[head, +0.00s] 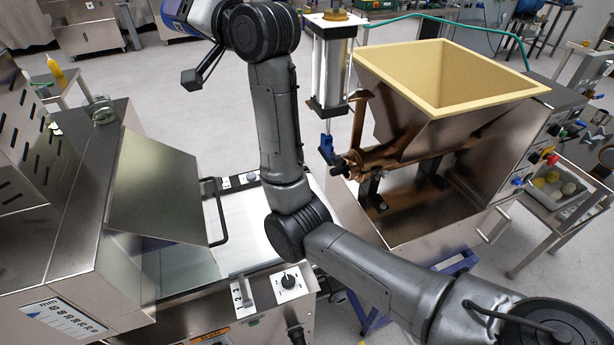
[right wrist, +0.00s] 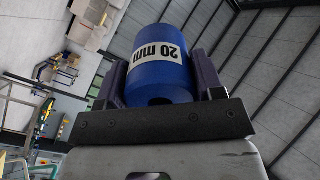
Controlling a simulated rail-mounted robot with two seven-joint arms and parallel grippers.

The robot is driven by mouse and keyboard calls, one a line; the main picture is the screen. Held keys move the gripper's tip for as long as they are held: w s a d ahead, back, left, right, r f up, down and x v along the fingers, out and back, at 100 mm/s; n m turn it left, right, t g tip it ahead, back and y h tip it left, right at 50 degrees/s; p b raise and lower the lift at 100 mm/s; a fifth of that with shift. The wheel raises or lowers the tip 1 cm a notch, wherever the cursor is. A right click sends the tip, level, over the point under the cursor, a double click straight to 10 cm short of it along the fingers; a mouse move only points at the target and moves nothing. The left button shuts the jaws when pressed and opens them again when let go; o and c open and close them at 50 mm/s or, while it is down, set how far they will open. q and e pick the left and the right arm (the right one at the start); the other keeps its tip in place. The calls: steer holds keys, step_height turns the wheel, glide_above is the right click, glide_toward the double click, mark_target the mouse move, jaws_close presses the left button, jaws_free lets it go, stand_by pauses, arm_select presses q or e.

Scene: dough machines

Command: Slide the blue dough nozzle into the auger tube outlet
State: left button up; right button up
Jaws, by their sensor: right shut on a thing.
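The blue dough nozzle (right wrist: 168,62) is a short cylinder with a white "20 mm" label, upside down in the right wrist view. My right gripper (right wrist: 158,84) is shut on it, with a purple finger on each side. The near end of the nozzle shows a dark hole. In the head view my right arm rises to the top edge; its fingers and the nozzle are not clearly visible there. The bronze auger tube (head: 385,160) runs under the hopper, and its outlet end (head: 346,167) faces left. The nozzle is apart from it. My left gripper is not in view.
The cream-rimmed hopper (head: 450,80) stands above the tube. A vertical cylinder (head: 331,70) with a blue fork (head: 326,147) hangs beside the outlet. A steel machine with a white belt (head: 245,228) stands at the left. A tray of dough balls (head: 555,190) is at the right.

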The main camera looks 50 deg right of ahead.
steer(key=w+d+f+m+g+h+b, duration=0.1)
steer(key=w+d+f+m+h+b, duration=0.25)
steer(key=d+f+m, duration=0.65)
steer(key=w+d+f+m+g+h+b, duration=0.1)
steer(key=w+d+f+m+h+b, duration=0.2)
steer(key=d+f+m+h+b, duration=0.65)
step_height(320, 180, down, 16)
steer(key=s+d+m+g+h+p, duration=0.1)
steer(key=s+m+g+h+p, duration=0.2)
steer(key=m+g, duration=0.65)
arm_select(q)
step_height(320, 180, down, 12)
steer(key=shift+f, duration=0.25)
arm_select(e)
steer(key=s+a+f+m+g+y, duration=0.1)
steer(key=s+a+f+m+g, duration=0.1)
steer(key=s+f+m+g, duration=0.9)
steer(key=shift+s+a+m+g, duration=0.2)
steer(key=shift+s+m+g, duration=0.95)
steer(key=shift+m+g, duration=1.75)
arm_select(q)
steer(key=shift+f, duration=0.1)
arm_select(e)
steer(key=shift+t, duration=0.25)
